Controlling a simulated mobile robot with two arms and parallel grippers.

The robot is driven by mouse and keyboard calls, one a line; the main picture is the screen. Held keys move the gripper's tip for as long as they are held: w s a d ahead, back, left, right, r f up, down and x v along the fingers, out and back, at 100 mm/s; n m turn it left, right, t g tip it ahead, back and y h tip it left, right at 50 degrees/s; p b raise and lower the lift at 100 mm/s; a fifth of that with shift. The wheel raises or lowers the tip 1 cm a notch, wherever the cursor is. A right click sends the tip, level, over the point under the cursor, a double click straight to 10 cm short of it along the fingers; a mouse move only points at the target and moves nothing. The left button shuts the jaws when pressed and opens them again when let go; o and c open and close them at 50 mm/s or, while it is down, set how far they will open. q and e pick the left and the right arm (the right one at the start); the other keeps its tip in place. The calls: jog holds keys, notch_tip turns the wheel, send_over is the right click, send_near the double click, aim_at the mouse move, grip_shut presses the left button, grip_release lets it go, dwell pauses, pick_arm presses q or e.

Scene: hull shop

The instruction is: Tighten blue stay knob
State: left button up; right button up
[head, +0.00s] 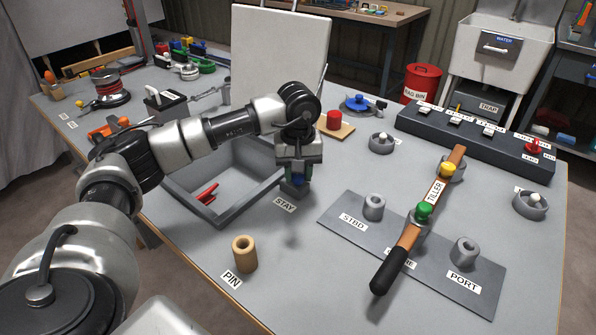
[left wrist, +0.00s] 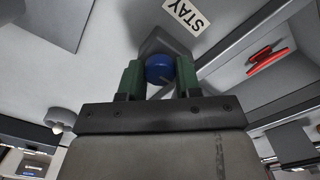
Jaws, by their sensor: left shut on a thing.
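The blue stay knob (left wrist: 159,69) is between the two green fingers of my left gripper (left wrist: 160,78) in the left wrist view. In the head view the knob (head: 298,180) is mostly covered by my left gripper (head: 297,174), which points down over it. The gripper is shut on the knob. A grey base (head: 294,190) stands under the knob, beside the STAY label (head: 285,205). The label (left wrist: 188,15) also shows in the left wrist view. My right gripper is not in view.
A grey tray (head: 264,194) with a red clip (head: 206,194) lies left of the knob. A tan PIN cylinder (head: 244,254) stands in front. The tiller (head: 433,200) with green and yellow knobs crosses a dark plate at right. A white panel (head: 279,55) rises behind my left arm.

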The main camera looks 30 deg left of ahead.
pick_arm(q)
jog(key=shift+r, duration=0.1)
jog(key=o, duration=0.9)
jog(key=shift+r, duration=5.4)
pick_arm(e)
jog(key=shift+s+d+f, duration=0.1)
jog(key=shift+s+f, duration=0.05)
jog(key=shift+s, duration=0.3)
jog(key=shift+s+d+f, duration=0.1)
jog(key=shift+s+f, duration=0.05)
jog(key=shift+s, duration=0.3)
